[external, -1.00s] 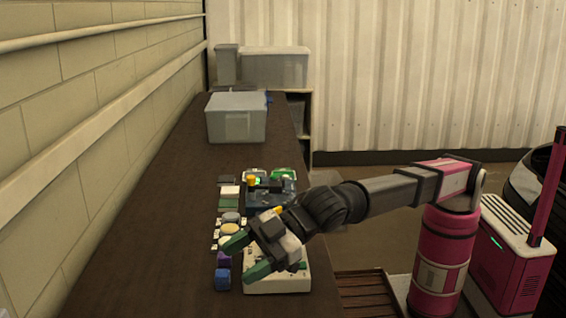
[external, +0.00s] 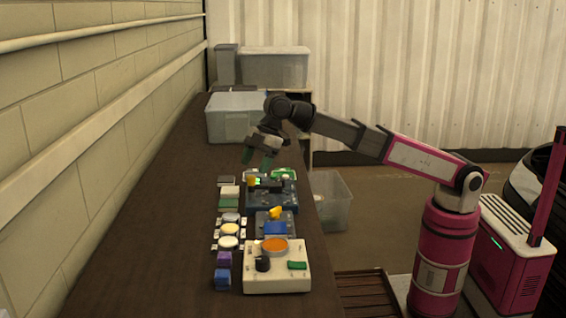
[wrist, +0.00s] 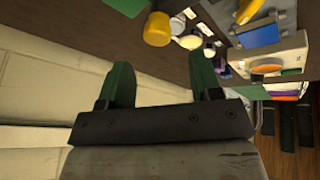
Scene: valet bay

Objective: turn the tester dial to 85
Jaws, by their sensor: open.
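A cream box (external: 290,283), likely the tester, sits at the near end of the brown bench. It has an orange disc (external: 274,246), a black knob (external: 262,264) and a green piece (external: 297,265) on top. No scale or number is readable, so I cannot tell the dial's setting. The cream box with its orange disc (wrist: 265,69) also shows at the right of the wrist view. My gripper (external: 257,162) is open with nothing between its fingers, raised above the bench and well behind the cream box. Its green fingers (wrist: 163,75) point at the bench edge in the wrist view.
Left of the box lie blue (external: 222,279) and purple (external: 224,258) blocks and several pale round pieces. Behind it are a unit with a blue panel and yellow knob (external: 275,212) and a dark blue unit (external: 285,203). A grey bin (external: 236,125) stands farther back.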

